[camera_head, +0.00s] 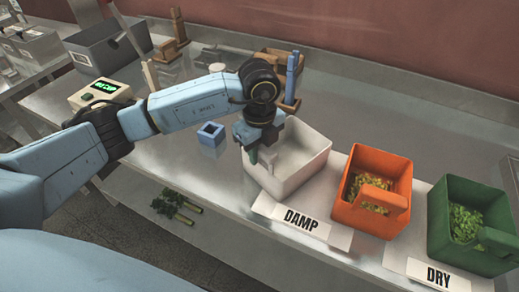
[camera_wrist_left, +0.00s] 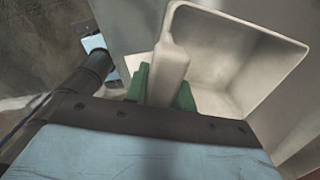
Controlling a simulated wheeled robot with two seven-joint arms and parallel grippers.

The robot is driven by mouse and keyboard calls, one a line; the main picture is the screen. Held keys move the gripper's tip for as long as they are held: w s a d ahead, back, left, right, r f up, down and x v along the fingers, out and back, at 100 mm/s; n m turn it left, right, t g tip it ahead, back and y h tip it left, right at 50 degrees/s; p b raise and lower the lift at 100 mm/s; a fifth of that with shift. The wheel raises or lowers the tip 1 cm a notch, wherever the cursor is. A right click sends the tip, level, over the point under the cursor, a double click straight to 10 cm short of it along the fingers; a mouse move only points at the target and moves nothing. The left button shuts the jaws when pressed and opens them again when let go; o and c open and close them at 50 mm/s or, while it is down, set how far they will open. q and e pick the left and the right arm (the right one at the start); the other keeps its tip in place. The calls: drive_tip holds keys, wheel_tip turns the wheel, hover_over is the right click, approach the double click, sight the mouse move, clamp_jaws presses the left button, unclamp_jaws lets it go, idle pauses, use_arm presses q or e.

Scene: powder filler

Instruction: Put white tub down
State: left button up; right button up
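The white tub (camera_head: 306,158) is upright and looks empty, at the bench's front behind the DAMP card (camera_head: 300,220). I cannot tell whether its base touches the bench. My left gripper (camera_head: 258,154) is at the tub's left side. In the left wrist view the green fingertips (camera_wrist_left: 163,88) lie on both sides of the tub's pale handle (camera_wrist_left: 169,62) and appear closed on it. The tub's open inside (camera_wrist_left: 235,55) shows beyond. My right gripper is in neither view.
An orange tub (camera_head: 369,218) and a green tub (camera_head: 440,228), both with leafy pieces, stand to the right, by the DRY card (camera_head: 437,276). A blue block-like holder (camera_head: 211,134) is left of the white tub. A device with a green display (camera_head: 100,92) and grey bin (camera_head: 105,45) are farther left.

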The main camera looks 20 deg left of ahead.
use_arm(q)
drive_tip(key=o, duration=0.5)
drive_tip(key=shift+c, duration=0.2)
wheel_tip(320, 180, up, 12)
drive_tip(key=shift+r+b, duration=0.2)
drive_tip(key=shift+b, duration=0.1)
